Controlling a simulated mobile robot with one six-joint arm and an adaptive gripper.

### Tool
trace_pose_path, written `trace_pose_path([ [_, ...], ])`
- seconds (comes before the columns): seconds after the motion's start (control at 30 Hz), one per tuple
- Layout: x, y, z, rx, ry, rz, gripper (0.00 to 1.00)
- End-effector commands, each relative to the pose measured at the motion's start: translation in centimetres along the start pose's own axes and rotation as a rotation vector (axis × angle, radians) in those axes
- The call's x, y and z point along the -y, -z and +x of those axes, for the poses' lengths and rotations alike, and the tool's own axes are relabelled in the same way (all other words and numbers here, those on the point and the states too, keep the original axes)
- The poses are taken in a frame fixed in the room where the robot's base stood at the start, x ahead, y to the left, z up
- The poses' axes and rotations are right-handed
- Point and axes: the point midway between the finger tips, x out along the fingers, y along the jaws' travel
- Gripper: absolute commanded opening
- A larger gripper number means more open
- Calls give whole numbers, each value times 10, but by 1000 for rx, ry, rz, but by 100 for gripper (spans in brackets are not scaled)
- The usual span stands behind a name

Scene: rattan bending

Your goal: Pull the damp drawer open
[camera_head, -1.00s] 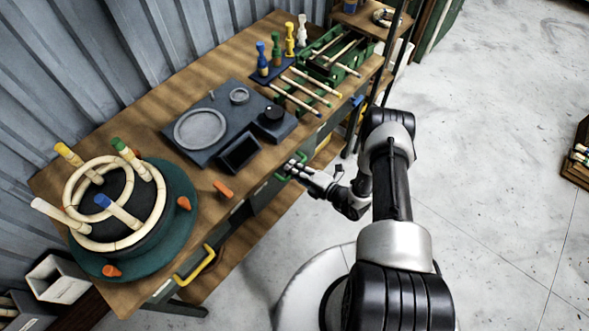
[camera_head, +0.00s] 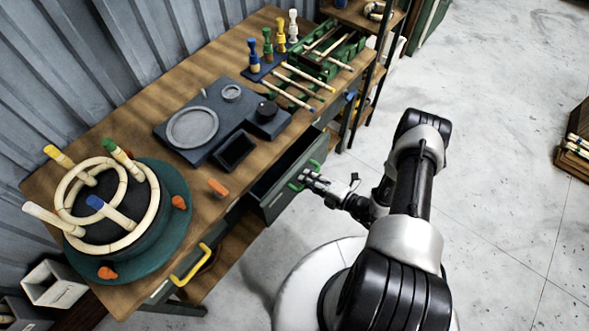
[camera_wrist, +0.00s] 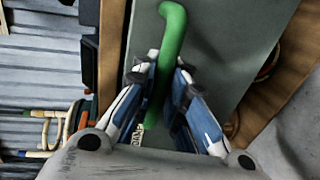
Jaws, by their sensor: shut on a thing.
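The damp drawer (camera_head: 277,196) stands partly open out from the workbench's front, its dark inside showing in the head view. It has a green bar handle (camera_wrist: 172,52). My gripper (camera_head: 308,178) is shut on the green handle in front of the drawer. In the wrist view my gripper (camera_wrist: 160,90) has a finger on each side of the handle, with the grey drawer front (camera_wrist: 215,40) behind it. The inside of the drawer is too dark to make out any contents.
The wooden workbench (camera_head: 215,205) carries a round jig (camera_head: 170,235) with rattan rings, a dark station (camera_head: 190,150) and green trays. A yellow handle (camera_head: 193,266) sticks out at the front left. Open floor (camera_head: 490,150) lies to the right.

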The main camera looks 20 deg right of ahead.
Motion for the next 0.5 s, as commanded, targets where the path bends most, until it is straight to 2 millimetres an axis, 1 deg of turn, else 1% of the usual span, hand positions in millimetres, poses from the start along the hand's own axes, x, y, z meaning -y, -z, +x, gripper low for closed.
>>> trace_pose_path([
  [0.03, 4, -2, -16, 10, -1, 4, 0],
  [0.2, 12, -2, -56, 8, -2, 1, 0],
  [0.33, 17, -2, -79, 6, -3, 0, 0],
  [0.5, 20, -1, -96, 3, -3, -1, 0],
])
